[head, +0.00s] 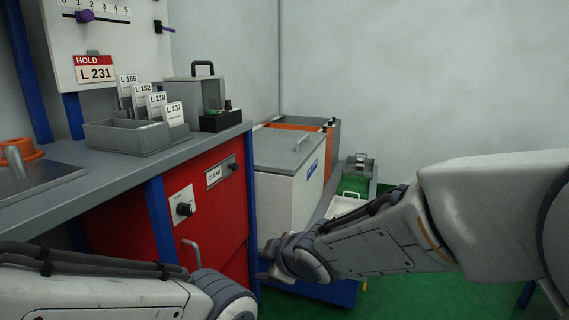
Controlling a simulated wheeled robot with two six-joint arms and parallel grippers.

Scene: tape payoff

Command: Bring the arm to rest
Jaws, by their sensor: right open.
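My right arm comes in from the right, and its gripper (268,268) hangs low in the middle of the head view, in front of the white bin's lower part. It is open, and I see nothing between its fingers. My left arm (100,292) crosses the bottom left. Its gripper is not in view.
A grey bench (118,172) stands at left with a card tray (128,138) and a black box (221,121). Below is a red cabinet (215,220). A white lidded bin (285,195) and a white tray (345,206) lie beyond. Green floor (425,290) is open at right.

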